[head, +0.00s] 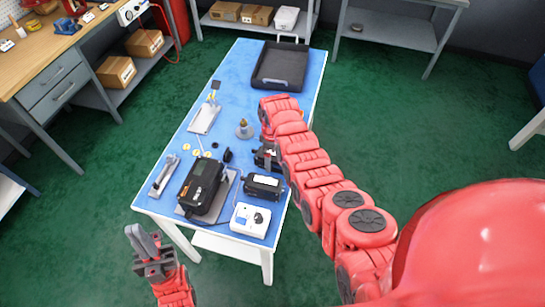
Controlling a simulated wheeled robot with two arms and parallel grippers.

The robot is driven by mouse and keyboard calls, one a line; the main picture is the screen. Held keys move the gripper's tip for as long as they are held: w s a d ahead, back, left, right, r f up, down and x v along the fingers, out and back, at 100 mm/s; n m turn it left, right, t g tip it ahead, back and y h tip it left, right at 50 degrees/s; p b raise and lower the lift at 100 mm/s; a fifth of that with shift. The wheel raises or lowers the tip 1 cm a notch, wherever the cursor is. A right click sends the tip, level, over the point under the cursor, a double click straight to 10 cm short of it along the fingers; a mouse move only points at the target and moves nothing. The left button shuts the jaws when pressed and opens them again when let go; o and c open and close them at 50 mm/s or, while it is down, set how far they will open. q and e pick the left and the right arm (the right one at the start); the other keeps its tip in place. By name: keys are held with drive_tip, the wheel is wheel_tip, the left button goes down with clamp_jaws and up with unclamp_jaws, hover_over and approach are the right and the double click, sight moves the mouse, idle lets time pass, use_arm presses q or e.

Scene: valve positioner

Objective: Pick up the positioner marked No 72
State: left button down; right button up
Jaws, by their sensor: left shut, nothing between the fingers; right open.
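A blue-topped table (240,82) holds several dark devices. A large black box (204,186) lies on a grey plate at the front left. A smaller black box with a pale label (263,185) lies to its right. No marking is readable, so I cannot tell which is No 72. My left gripper (144,241) is shut and empty, off the table's front left corner.
A white unit with a black knob (250,219) sits at the front edge. A black tray (279,66) is at the far end. A metal stand (205,117), a small round fitting (244,130) and a grey bracket (163,176) occupy the left and middle. A workbench (50,60) stands left.

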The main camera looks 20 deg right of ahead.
drive_tip(key=shift+f, duration=0.95)
drive_tip(key=shift+c, duration=0.3)
clamp_jaws()
